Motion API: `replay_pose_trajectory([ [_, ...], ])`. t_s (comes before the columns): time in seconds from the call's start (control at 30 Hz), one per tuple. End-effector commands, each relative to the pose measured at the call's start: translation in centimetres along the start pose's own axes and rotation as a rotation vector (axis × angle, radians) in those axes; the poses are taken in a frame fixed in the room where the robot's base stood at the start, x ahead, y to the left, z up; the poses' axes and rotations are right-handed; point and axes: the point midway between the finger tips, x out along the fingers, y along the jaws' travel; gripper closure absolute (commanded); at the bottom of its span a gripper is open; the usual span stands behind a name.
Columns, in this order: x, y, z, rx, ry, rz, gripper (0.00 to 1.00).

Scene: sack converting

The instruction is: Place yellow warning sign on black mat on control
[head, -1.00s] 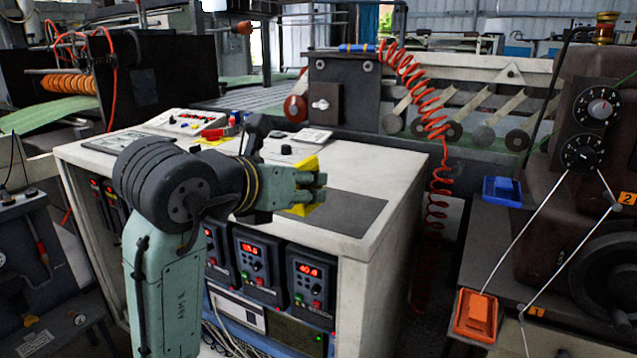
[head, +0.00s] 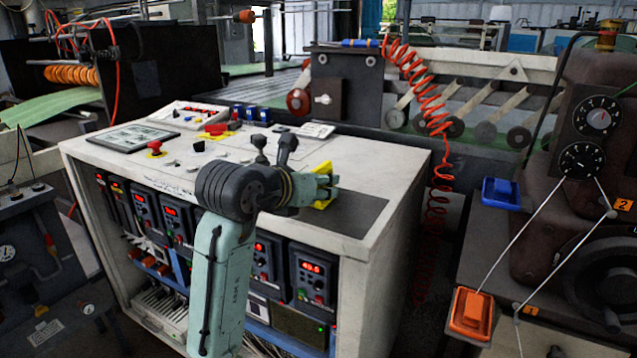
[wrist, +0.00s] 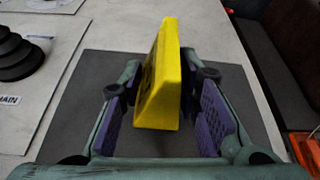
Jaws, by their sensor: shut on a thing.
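The yellow warning sign (wrist: 162,85) stands upright between the purple pads of my gripper (wrist: 165,118) in the wrist view. In the head view the sign (head: 322,172) shows partly behind my gripper (head: 330,188), which is shut on it. The black mat (head: 352,214) lies on the right part of the white control cabinet's top (head: 225,150). The mat (wrist: 80,115) is below and around the sign in the wrist view. I cannot tell whether the sign's base touches the mat.
A black knob (wrist: 18,58) sits left of the mat. Switches, a red button (head: 155,148) and a framed panel (head: 133,137) occupy the left and back of the top. A red coiled hose (head: 415,85) hangs behind the cabinet's right end. Most of the mat is bare.

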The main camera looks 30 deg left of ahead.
Motion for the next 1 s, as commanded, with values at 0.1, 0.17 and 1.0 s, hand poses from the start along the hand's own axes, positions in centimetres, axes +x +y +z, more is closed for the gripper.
replay_pose_trajectory([
  [0.1,0.0,0.0,0.0,0.0,0.0,0.0,1.0],
  [0.17,0.1,0.0,-0.2,0.0,0.0,0.0,1.0],
  [1.0,-1.6,0.1,-0.1,0.001,-0.003,0.003,0.5],
])
